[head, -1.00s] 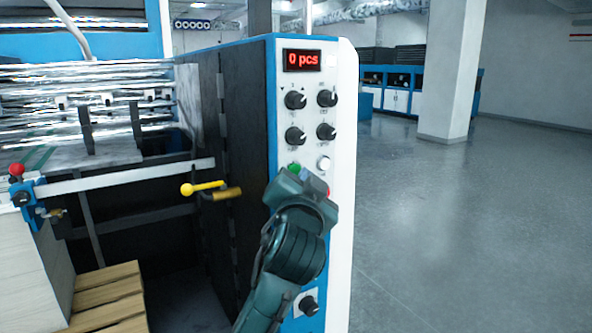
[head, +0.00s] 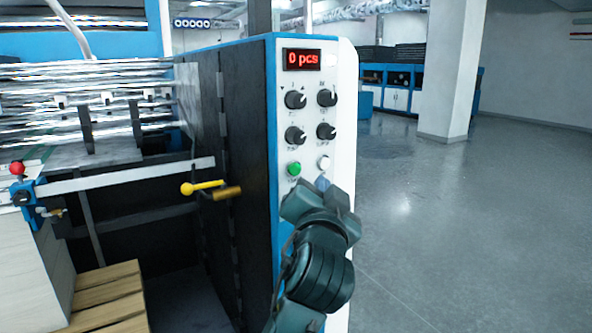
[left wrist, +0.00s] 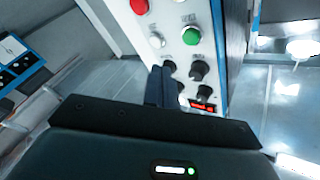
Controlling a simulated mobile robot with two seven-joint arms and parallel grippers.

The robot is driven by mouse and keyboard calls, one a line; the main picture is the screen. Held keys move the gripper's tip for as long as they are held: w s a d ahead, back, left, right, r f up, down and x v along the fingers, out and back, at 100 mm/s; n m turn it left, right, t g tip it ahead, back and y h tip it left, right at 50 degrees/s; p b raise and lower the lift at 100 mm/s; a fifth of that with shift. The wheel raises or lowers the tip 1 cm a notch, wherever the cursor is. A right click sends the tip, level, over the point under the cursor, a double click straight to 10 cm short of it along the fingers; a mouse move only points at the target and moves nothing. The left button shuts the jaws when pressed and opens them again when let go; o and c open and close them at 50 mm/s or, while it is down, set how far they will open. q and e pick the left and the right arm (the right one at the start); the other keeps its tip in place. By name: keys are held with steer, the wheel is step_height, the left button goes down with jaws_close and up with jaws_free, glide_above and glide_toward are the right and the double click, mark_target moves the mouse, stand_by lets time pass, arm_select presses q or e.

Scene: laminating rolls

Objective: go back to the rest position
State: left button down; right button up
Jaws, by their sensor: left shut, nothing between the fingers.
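My left gripper (head: 322,184) is in front of the lower part of the machine's white control panel (head: 343,120). Its fingers are shut with nothing between them; they also show in the left wrist view (left wrist: 160,86). In the head view the green button (head: 294,169) and a white button (head: 324,162) are just above the gripper. The red button is hidden there by my arm but shows in the left wrist view (left wrist: 139,6). Whether the fingers touch the panel is not clear; they look apart from it. My right gripper is in neither view.
A red display (head: 303,60) reads "0 pcs" above several black knobs (head: 326,131). A yellow-knobbed lever (head: 202,188) sticks out left of the panel. A wooden pallet (head: 105,300) lies at lower left. The grey floor (head: 470,240) to the right is clear.

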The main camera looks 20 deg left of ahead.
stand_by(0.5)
arm_select(q)
steer(key=s+d+f+m+g+h, duration=0.1)
steer(key=s+f+g+h, duration=0.15)
steer(key=f, duration=0.95)
steer(key=s+f+m+g+h, duration=0.1)
steer(key=f+h, duration=0.2)
steer(key=f, duration=1)
steer(key=s+f+n+g+h, duration=0.3)
steer(key=s+f+g, duration=0.1)
steer(key=s+f, duration=1.5)
steer(key=shift+s+a, duration=0.25)
steer(key=shift+s, duration=0.4)
steer(key=shift+g, duration=0.25)
